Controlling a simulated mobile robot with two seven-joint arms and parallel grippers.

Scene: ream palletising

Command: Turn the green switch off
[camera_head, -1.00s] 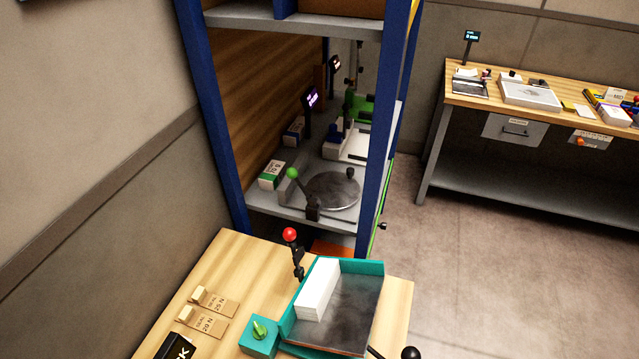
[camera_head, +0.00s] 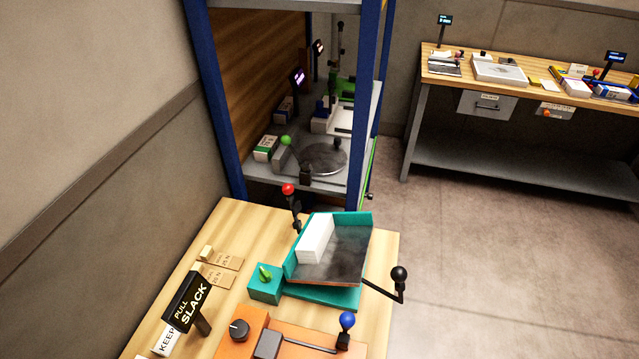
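A green switch knob (camera_head: 265,273) sits on top of a small teal box (camera_head: 264,290) on the wooden bench. The knob's handle stands out from the box top; I cannot read an on or off mark. The box is beside a teal tray (camera_head: 365,222) that holds a white ream-like block (camera_head: 315,238). A green ball-topped lever (camera_head: 286,140) also stands by the round plate on the shelf behind. Neither of my grippers is in the view.
A red-ball lever (camera_head: 288,189) stands behind the tray. A black-ball crank (camera_head: 399,274) sticks out past the bench's right side. A "PULL SLACK" sign (camera_head: 187,302) and an orange device (camera_head: 245,335) with a blue-ball lever (camera_head: 347,320) are nearer. Floor at right is clear.

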